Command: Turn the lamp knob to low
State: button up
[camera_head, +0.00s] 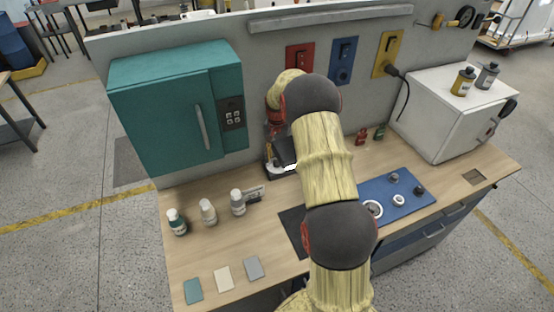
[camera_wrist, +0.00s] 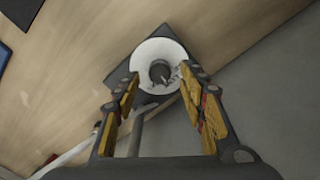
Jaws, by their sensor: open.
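In the wrist view, a dark round knob (camera_wrist: 160,72) sits at the centre of a white dial disc (camera_wrist: 147,52) on a dark square base (camera_wrist: 121,73). Small marks on the disc are too blurred to read. My gripper (camera_wrist: 161,80) is open, with its yellow-padded fingers on either side of the knob and no clear contact. A grey tube (camera_wrist: 136,133) shows behind the left finger. In the head view, my arm hides most of the lamp area; part of a dark base (camera_head: 279,172) shows by the wall, and the knob cannot be made out.
A teal cabinet (camera_head: 165,112) stands left, with several bottles (camera_head: 208,211) before it. Red (camera_head: 300,60), blue (camera_head: 343,62) and yellow (camera_head: 388,54) wall plates hang behind. A white box (camera_head: 437,112) and a blue mat (camera_head: 416,205) with small parts lie right.

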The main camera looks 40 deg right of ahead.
notch_tip(320, 180, up, 10)
dwell(0.4)
dwell(0.3)
